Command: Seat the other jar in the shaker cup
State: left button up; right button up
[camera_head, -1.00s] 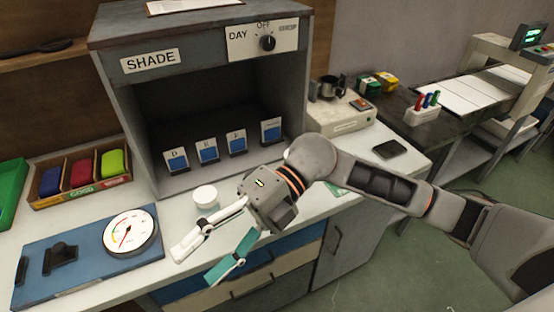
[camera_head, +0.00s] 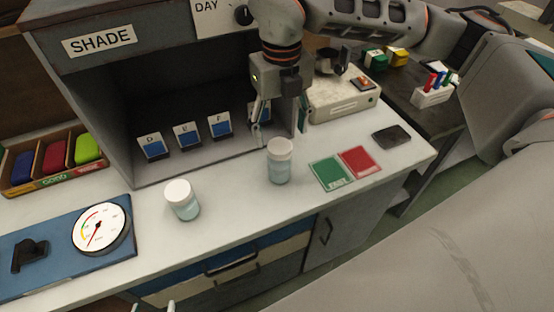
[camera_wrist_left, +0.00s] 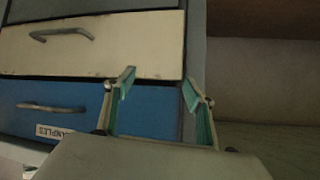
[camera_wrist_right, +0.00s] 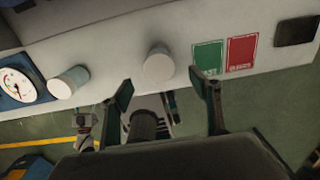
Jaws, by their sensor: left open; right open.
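Two pale jars with white lids stand upright on the white counter: a left jar (camera_head: 185,208) and a right jar (camera_head: 280,172). In the right wrist view the left jar (camera_wrist_right: 68,82) and right jar (camera_wrist_right: 158,68) show from above. My right gripper (camera_head: 281,124) is open and empty, just behind the right jar in the head view. My left gripper (camera_wrist_left: 158,88) is open and empty in front of the drawers; only its tips show at the head view's bottom edge. The dark shaker cup (camera_head: 332,62) sits on the pale shaker (camera_head: 340,100), partly hidden by my right arm.
A green card (camera_head: 331,173) and a red card (camera_head: 360,161) lie right of the jars, with a dark flat pad (camera_head: 391,137) beyond. A dial gauge (camera_head: 100,226) is on a blue board at left. The shade cabinet (camera_head: 100,90) holds labelled blue samples.

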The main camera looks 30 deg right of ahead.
aim_at(280, 146)
notch_tip(280, 146, down, 2)
jog(key=shift+s, duration=0.1)
jog(key=shift+w+f, duration=0.15)
jog(key=shift+f, duration=1.2)
jog(key=shift+w+f, duration=0.1)
jog(key=shift+f, duration=1.2)
jog(key=c, duration=1.7)
